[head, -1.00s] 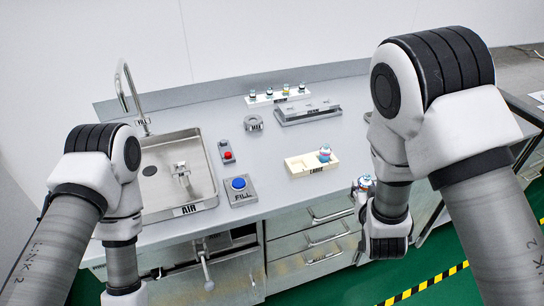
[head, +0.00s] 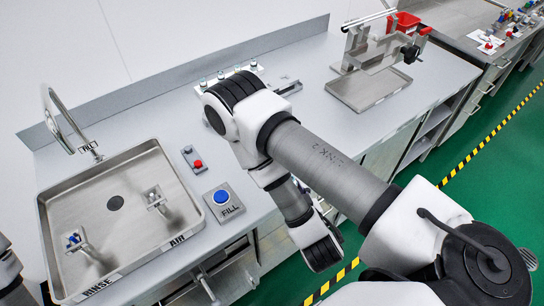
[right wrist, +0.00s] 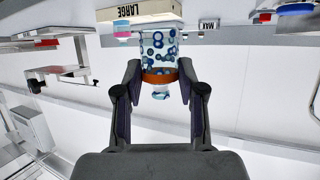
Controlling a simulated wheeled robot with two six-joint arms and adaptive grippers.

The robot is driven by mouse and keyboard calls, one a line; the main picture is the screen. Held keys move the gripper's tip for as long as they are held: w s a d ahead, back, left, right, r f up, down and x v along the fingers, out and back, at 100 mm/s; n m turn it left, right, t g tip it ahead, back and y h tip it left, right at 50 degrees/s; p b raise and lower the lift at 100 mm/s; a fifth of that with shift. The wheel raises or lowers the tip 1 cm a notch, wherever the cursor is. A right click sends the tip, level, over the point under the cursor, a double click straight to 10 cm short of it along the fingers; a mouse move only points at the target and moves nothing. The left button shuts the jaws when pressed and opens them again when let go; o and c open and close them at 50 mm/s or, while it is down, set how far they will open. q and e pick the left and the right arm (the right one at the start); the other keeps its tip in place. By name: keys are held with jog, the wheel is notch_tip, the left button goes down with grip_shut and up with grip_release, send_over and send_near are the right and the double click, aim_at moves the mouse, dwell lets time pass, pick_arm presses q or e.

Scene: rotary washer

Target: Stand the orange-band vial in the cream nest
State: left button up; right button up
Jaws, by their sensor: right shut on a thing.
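The orange-band vial (right wrist: 158,50) is clear with blue dots and an orange band. It is between the fingers of my right gripper (right wrist: 160,73), which is shut on it at the band. In the right wrist view, the vial's narrow end points down the picture and its wide end overlaps a pale block labelled LARGE (right wrist: 122,13), the cream nest. I cannot tell whether the vial touches the nest. A piece with a pink and teal end (right wrist: 122,37) shows beside the vial. In the head view my right arm hides the nest, vial and gripper. My left gripper is out of view.
The sink (head: 115,205) with RINSE and AIR fixtures is at left. The blue FILL button (head: 222,197) and a red button (head: 197,163) stand beside it.

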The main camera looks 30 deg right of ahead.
jog(key=b+x, duration=0.6)
jog(key=r+b+x, duration=0.1)
jog(key=b+x, duration=0.2)
jog(key=shift+w+d+b, duration=0.15)
jog(key=shift+w+b, duration=0.2)
jog(key=shift+w, duration=0.15)
jog(key=w+b, duration=0.1)
jog(key=b, duration=0.1)
jog(key=w+d+b, duration=0.1)
jog(key=w+b, duration=0.1)
jog(key=b, duration=0.1)
jog(key=shift+w+d+r, duration=0.1)
jog(key=shift+w+r, duration=0.05)
jog(key=shift+w+d+r+p, duration=0.15)
jog(key=shift+w+d+p, duration=0.05)
jog(key=shift+w+p, duration=0.35)
jog(key=shift+w+d+r+p, duration=0.2)
jog(key=shift+w+p, duration=0.25)
jog(key=shift+w, duration=0.15)
notch_tip(320, 180, down, 3)
jog(key=shift+f+p, duration=0.2)
jog(key=shift+p, duration=0.1)
jog(key=shift+f, duration=0.35)
jog(key=o, duration=1.1)
jog(key=shift+r, duration=0.1)
jog(key=shift+o, duration=0.2)
jog(key=shift+w, duration=0.1)
